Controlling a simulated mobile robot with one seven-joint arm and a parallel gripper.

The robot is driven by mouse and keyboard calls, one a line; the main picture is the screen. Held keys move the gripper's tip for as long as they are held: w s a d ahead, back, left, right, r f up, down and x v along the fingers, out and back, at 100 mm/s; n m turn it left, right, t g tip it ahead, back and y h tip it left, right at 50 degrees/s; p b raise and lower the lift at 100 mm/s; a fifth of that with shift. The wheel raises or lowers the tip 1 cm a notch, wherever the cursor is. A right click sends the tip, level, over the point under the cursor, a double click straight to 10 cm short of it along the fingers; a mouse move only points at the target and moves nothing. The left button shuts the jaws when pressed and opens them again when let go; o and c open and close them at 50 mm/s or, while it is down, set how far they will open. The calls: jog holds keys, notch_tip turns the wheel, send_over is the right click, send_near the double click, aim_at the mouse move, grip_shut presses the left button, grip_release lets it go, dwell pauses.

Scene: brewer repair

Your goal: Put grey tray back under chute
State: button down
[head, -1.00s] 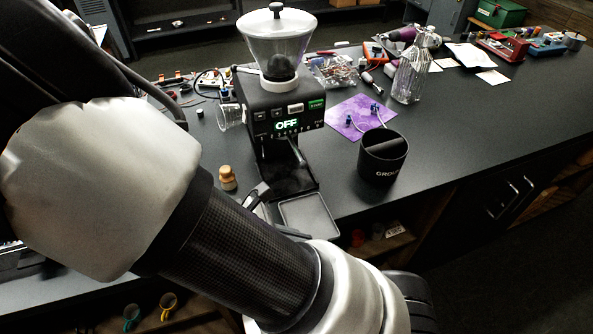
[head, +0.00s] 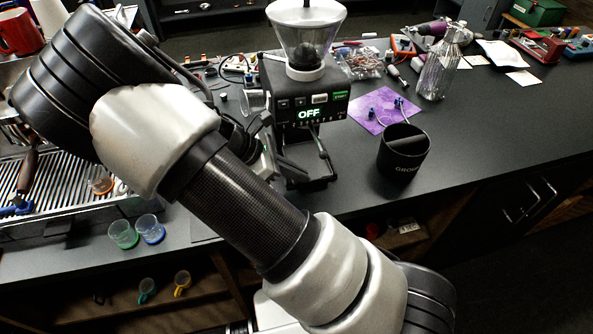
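The grinder (head: 305,100) stands on the dark counter with a clear hopper on top and a green OFF display. Its chute and lower base (head: 318,172) show beneath the display. My gripper (head: 283,165) is at the left side of the grinder's lower part, partly behind my own arm. Its fingertips are dark and small, so I cannot tell whether it is open or shut. I cannot make out the grey tray; my arm covers the counter in front of and left of the grinder.
A black knock bin (head: 403,152) stands right of the grinder, near the counter's front edge. Clear cups (head: 123,235) stand at the left beside the espresso machine (head: 60,190).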

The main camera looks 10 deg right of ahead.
jog(key=shift+w+f, duration=0.5)
jog(key=shift+w, duration=0.35)
jog(key=shift+f, duration=0.25)
jog(key=shift+f, duration=0.15)
jog(key=c, duration=2)
grip_release()
